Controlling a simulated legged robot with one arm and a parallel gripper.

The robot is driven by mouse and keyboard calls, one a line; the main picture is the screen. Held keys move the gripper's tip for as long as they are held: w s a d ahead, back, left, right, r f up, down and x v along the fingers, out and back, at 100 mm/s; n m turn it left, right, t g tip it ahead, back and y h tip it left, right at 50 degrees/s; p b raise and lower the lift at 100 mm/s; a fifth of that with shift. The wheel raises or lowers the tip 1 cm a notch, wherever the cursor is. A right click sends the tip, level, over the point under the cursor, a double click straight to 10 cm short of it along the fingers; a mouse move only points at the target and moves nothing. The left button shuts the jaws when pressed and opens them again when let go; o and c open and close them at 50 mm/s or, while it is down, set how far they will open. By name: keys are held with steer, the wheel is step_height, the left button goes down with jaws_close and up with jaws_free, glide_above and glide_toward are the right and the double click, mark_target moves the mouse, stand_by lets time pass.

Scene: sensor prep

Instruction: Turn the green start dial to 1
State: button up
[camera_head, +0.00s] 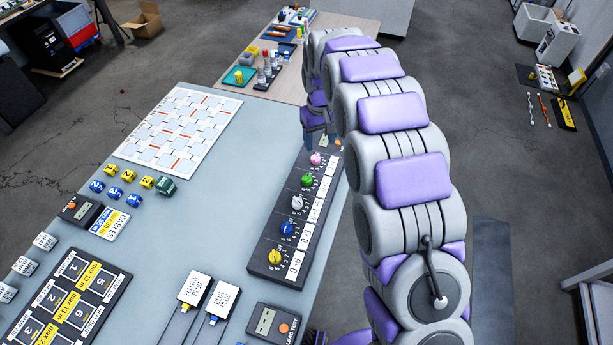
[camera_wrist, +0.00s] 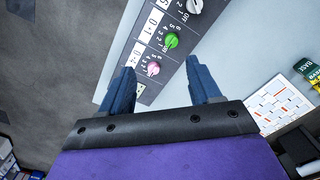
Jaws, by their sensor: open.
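The green start dial (camera_head: 307,181) sits on a dark dial panel (camera_head: 262,272) on the grey table, between a white dial (camera_head: 297,203) and a pink dial (camera_head: 316,159). In the wrist view, the green dial (camera_wrist: 171,41) lies beyond my fingertips, with numbers printed around it. Its exact setting is too small to read. My gripper (camera_wrist: 162,78) is open and empty, with two blue fingers spread apart. The pink dial (camera_wrist: 153,69) shows between the fingertips. In the head view, my gripper (camera_head: 320,140) is at the panel's far end, partly hidden by my arm.
A blue dial (camera_head: 287,229) and a yellow dial (camera_head: 275,258) are nearer on the panel. A white patterned board (camera_head: 180,130) lies left. Label boxes (camera_head: 194,289) and a small dark device (camera_head: 273,322) stand at the front. The table between board and panel is clear.

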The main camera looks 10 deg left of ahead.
glide_above(307, 176)
step_height(307, 176, down, 4)
steer(key=shift+n, duration=0.4)
step_height(307, 176, down, 17)
steer(key=b, duration=0.3)
steer(key=shift+c, duration=0.4)
steer(key=shift+s, duration=0.1)
steer(key=c, duration=1)
steer(key=shift+o, duration=0.2)
